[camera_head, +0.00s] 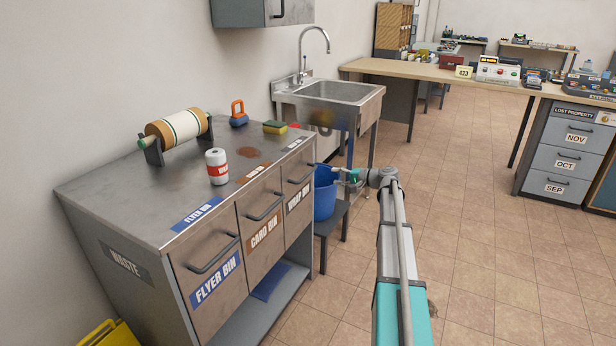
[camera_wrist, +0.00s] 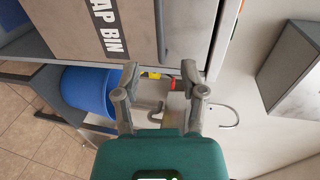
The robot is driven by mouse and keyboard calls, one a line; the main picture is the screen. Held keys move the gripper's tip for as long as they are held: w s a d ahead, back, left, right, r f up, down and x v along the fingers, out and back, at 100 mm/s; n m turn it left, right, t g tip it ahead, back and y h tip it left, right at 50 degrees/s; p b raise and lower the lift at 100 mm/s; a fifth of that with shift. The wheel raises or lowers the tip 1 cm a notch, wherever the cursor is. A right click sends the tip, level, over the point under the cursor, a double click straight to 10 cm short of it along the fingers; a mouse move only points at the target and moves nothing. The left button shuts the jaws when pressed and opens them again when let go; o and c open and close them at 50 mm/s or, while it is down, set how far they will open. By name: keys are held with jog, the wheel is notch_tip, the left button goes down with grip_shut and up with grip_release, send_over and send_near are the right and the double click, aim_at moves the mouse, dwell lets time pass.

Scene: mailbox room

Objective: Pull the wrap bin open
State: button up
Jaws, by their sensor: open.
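The wrap bin (camera_head: 292,215) is the rightmost of the labelled bin fronts in the metal waste cabinet, and it looks shut, flush with its neighbours. Its dark bar handle (camera_head: 301,180) is near the top of the front. In the wrist view the bin front (camera_wrist: 85,12) shows part of its label, and the handle (camera_wrist: 160,32) points down between the fingers. My gripper (camera_wrist: 160,73) is open and empty, with its fingertips on either side of the line of the handle's end. In the head view my gripper (camera_head: 322,168) is just right of the bin, its tips small.
The card bin (camera_head: 262,235) and flyer bin (camera_head: 208,280) sit to the left. A blue bucket (camera_head: 325,195) stands on a low dark stool (camera_head: 333,218) beside the cabinet, below my gripper. A sink (camera_head: 335,92) is behind. The tiled floor (camera_head: 470,260) at the right is clear.

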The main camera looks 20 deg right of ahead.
aim_at(308, 173)
jog(key=b+x, duration=0.2)
jog(key=x, duration=1)
jog(key=shift+w+a, duration=0.2)
jog(key=shift+w, duration=0.05)
grip_shut()
jog(key=shift+d, duration=0.2)
jog(key=shift+a, duration=0.2)
